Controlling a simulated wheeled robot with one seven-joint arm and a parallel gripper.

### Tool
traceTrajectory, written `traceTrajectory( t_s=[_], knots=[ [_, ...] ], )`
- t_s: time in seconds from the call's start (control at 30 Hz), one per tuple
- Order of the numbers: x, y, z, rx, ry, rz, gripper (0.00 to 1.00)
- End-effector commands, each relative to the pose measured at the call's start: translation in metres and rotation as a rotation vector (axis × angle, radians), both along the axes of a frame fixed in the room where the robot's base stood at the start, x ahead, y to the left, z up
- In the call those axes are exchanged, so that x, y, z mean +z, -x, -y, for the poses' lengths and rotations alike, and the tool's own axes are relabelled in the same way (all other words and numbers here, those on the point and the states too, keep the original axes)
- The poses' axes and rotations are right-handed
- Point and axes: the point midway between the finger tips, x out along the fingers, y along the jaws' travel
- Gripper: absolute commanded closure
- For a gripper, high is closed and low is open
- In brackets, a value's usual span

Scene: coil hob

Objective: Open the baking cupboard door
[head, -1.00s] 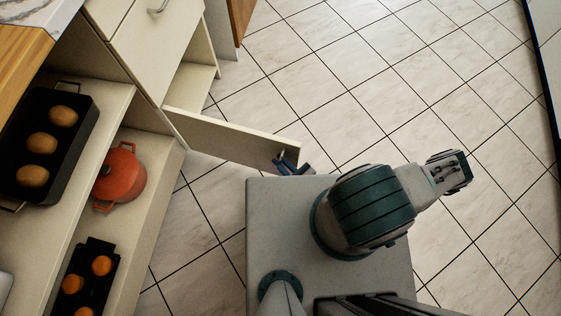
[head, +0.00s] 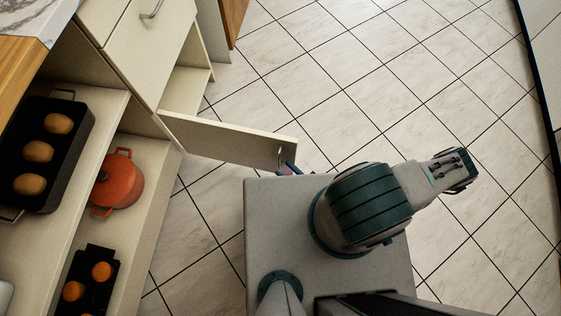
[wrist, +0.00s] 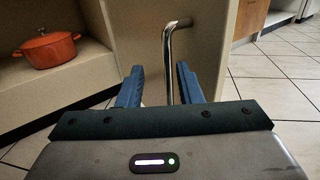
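The cream cupboard door (head: 225,141) stands swung well out from the cupboard, at a wide angle to its front. Its metal bar handle (head: 280,153) is near the free end; in the wrist view the handle (wrist: 168,60) stands upright.
Tiled floor (head: 330,80) is clear beyond the door.

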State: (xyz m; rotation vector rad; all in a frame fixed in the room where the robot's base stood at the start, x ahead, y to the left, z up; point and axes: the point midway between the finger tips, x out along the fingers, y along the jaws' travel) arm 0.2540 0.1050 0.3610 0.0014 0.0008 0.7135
Motion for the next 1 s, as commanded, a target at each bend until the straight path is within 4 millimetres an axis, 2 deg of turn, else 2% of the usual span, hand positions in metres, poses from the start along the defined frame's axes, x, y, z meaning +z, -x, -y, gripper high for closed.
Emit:
traceTrajectory(
  t_s=[0.2, 0.4, 0.6, 1.0],
  knots=[
    [0.001, 0.039, 0.035, -0.001, 0.004, 0.000, 0.68],
    [0.000, 0.064, 0.056, -0.002, 0.002, 0.001, 0.68],
    [0.000, 0.074, 0.064, 0.000, 0.001, 0.001, 0.68],
    [0.000, 0.074, 0.064, 0.001, 0.000, 0.001, 0.68]
  ],
)
